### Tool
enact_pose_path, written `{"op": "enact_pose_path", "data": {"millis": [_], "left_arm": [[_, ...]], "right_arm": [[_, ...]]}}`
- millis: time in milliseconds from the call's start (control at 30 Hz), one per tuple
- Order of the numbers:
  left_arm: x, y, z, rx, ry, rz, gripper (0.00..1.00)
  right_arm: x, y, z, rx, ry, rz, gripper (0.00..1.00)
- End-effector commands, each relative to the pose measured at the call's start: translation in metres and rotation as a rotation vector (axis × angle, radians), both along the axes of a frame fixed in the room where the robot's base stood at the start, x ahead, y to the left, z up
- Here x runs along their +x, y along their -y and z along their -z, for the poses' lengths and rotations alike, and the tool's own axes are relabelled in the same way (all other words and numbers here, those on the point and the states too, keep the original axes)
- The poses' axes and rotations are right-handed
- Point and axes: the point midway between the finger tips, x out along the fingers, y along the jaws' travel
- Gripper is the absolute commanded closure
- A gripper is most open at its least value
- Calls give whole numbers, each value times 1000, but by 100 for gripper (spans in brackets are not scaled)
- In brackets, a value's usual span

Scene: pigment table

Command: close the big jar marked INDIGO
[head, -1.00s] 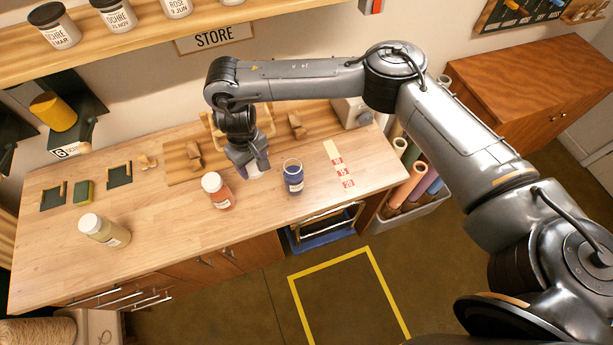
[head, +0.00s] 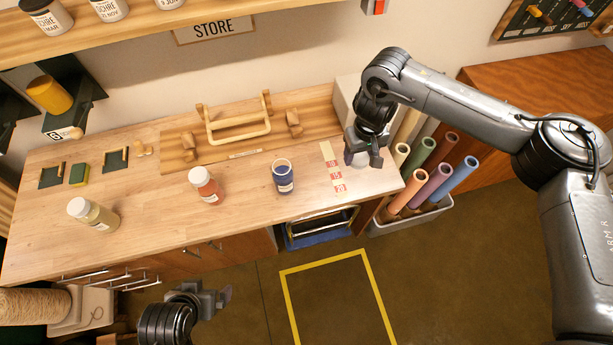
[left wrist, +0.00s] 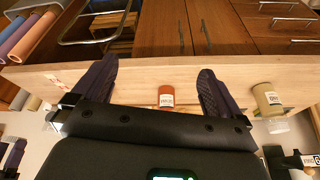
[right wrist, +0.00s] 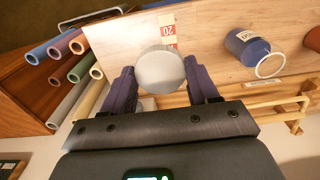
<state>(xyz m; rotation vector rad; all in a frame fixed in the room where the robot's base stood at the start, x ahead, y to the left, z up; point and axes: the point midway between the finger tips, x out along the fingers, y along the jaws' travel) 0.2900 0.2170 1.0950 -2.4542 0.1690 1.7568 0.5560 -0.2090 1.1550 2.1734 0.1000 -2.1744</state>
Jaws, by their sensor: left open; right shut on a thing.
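The blue jar (head: 283,180) stands upright and open on the table, with a white label too small to read. It also shows in the right wrist view (right wrist: 245,46), its open rim visible. My right gripper (head: 368,153) is shut on a round white lid (right wrist: 160,70), near the table's right end. It holds the lid to the right of the jar and apart from it, beyond the red-marked strip. How high the lid is above the table I cannot tell. My left gripper (head: 217,298) is open and empty, in front of the table's front edge.
An orange-red jar (head: 206,187) and a pale yellow jar (head: 93,214), both white-capped, stand to the left. The red-marked strip (head: 333,168) lies right of the blue jar. A wooden rack (head: 238,128) is behind. A bin of rolls (head: 412,218) stands off the right end.

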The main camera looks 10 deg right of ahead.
Motion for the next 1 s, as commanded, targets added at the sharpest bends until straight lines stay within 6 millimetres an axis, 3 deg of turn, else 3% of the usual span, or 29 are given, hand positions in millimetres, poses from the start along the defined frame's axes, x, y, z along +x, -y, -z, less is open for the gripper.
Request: {"op": "enact_pose_path", "data": {"millis": [467,667,1000], "left_arm": [[33,10,-2,-45,177,-11,0],[59,23,5,-93,315,2,0],[102,63,27,-218,566,67,0]], "right_arm": [[-5,-8,1,0,0,-588,69],[-7,-15,6,0,0,-1028,69],[-5,-40,20,0,0,-1842,69]]}}
